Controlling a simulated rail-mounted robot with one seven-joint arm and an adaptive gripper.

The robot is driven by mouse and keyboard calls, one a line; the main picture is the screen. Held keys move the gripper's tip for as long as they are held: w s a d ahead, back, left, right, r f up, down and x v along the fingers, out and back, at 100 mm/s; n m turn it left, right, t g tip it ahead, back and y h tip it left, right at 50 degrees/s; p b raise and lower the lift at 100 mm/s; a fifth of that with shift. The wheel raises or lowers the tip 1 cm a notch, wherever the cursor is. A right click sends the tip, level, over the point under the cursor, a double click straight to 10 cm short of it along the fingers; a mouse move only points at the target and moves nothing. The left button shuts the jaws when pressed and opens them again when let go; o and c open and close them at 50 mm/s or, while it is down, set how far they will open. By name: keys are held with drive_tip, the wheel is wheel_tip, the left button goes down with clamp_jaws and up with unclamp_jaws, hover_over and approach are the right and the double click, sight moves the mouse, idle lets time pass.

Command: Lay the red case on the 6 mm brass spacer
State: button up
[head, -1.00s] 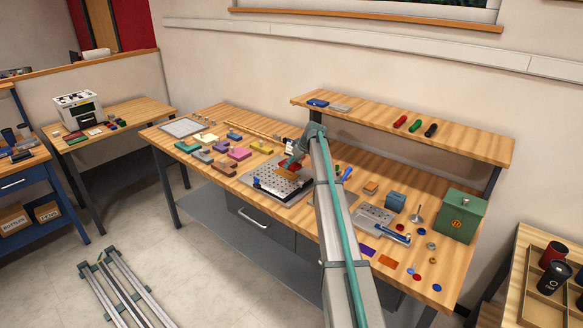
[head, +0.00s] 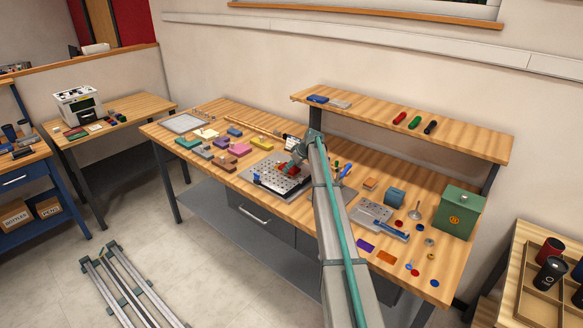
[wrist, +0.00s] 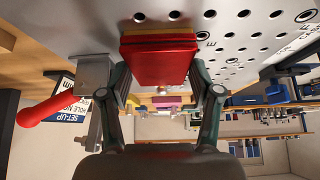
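The red case (wrist: 158,62) is between the two fingers of my gripper (wrist: 159,78) in the wrist view, with a finger against each side. A thin yellow strip, which looks like the brass spacer (wrist: 158,35), shows along the case's far edge, between it and the perforated plate (wrist: 225,18). Whether the case bears fully on the spacer cannot be told. In the head view the red case (head: 291,169) is a small red patch under my gripper, over the perforated plate (head: 278,183); the spacer is hidden there.
A red-handled clamp (wrist: 50,107) stands close beside my gripper in the wrist view. Several coloured blocks (head: 238,149) lie left of the plate. A grey tray (head: 372,213), a blue block (head: 395,197) and a green box (head: 460,212) stand to the right. A raised shelf (head: 450,140) runs behind.

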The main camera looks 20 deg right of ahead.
drive_tip(key=o, duration=0.3)
drive_tip(key=shift+o, duration=0.2)
drive_tip(key=shift+r, duration=0.15)
drive_tip(key=b+v, duration=0.3)
drive_tip(key=v, duration=0.9)
